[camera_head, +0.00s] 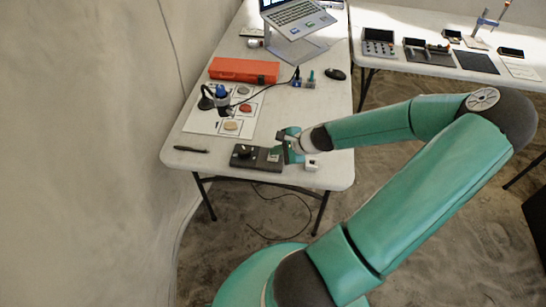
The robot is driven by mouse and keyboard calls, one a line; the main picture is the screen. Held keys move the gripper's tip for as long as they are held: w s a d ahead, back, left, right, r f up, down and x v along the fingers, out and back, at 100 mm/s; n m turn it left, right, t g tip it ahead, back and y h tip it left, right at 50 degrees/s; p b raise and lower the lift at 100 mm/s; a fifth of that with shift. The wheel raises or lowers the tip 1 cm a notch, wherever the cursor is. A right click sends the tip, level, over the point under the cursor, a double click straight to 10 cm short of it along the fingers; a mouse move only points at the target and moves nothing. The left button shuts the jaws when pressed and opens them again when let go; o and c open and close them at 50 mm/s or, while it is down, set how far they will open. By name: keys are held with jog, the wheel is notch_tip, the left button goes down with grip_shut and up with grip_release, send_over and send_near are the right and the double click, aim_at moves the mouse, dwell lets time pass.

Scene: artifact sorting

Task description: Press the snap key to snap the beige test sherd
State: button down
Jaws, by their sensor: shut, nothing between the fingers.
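My gripper (283,150) is shut and empty over the right end of a dark, flat device (259,165) at the table's front edge. The device has a black knob (243,150) on its left part. A small light patch shows at its right end, beside my fingers; I cannot tell whether it is the snap key. My gripper partly hides this end, and contact cannot be made out. A beige sherd (231,126) lies on a white card behind the device. I cannot tell whether it is the test sherd.
A reddish sherd (245,108) and a pale sherd (243,90) lie farther back on the sheet. A black-and-blue tool (222,92) stands beside them. A pen (190,149) lies left, and a small white block (312,165) right of the device. An orange box (243,70) lies behind.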

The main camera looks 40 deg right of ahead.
aim_at(276, 159)
jog(key=shift+f, duration=0.2)
jog(key=shift+f, duration=0.25)
jog(key=shift+f, duration=0.45)
dwell(0.9)
jog(key=shift+r, duration=0.85)
jog(key=shift+r, duration=2.5)
